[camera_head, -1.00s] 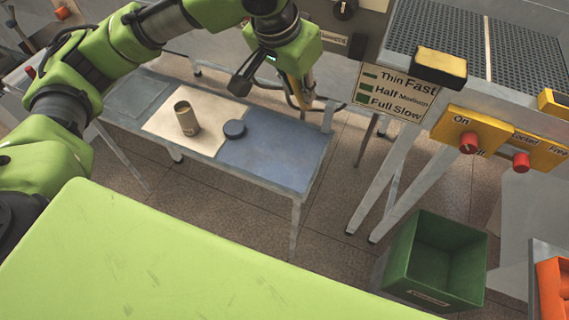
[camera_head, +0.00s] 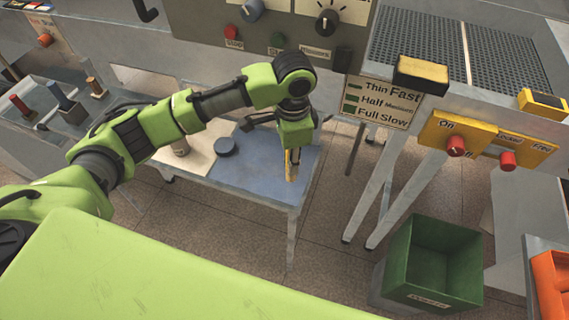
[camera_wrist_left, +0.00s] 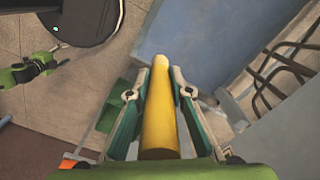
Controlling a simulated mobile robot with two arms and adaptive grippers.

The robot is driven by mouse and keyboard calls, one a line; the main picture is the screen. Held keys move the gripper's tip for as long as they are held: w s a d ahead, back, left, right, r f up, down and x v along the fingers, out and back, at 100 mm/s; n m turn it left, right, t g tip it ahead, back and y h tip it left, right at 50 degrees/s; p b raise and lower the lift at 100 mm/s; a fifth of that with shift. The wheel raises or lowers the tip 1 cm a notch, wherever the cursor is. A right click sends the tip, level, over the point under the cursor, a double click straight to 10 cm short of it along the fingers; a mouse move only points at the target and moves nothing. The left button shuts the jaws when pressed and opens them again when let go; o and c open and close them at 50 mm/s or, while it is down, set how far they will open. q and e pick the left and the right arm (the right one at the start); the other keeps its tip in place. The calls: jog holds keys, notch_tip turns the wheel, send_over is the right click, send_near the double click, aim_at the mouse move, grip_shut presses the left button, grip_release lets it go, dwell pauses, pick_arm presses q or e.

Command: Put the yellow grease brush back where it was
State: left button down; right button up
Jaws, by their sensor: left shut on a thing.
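The yellow grease brush (camera_head: 289,165) hangs below my left gripper (camera_head: 292,152), over the blue part of the low table near its right front edge. In the left wrist view the yellow handle (camera_wrist_left: 159,112) lies between the two fingers of my left gripper (camera_wrist_left: 155,88), which are shut on it. The brush's far end is not clear, and I cannot tell whether it touches the table.
A green bin (camera_head: 432,262) stands at lower right.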

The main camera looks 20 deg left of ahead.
pick_arm(q)
jog(key=f, duration=0.2)
jog(key=w+a+f+p, duration=0.1)
jog(key=f, duration=0.1)
jog(key=w+a+f, duration=0.1)
jog(key=f, duration=0.1)
jog(key=shift+w+a+f+p, duration=0.1)
jog(key=shift+a+f+p, duration=0.1)
jog(key=shift+p, duration=0.2)
jog(key=shift+f, duration=0.25)
pick_arm(e)
jog(key=shift+d+r, duration=0.65)
jog(key=shift+r, duration=0.3)
pick_arm(q)
jog(key=c, duration=1.8)
grip_release()
jog(key=shift+f, duration=0.1)
pick_arm(e)
jog(key=shift+a, duration=0.1)
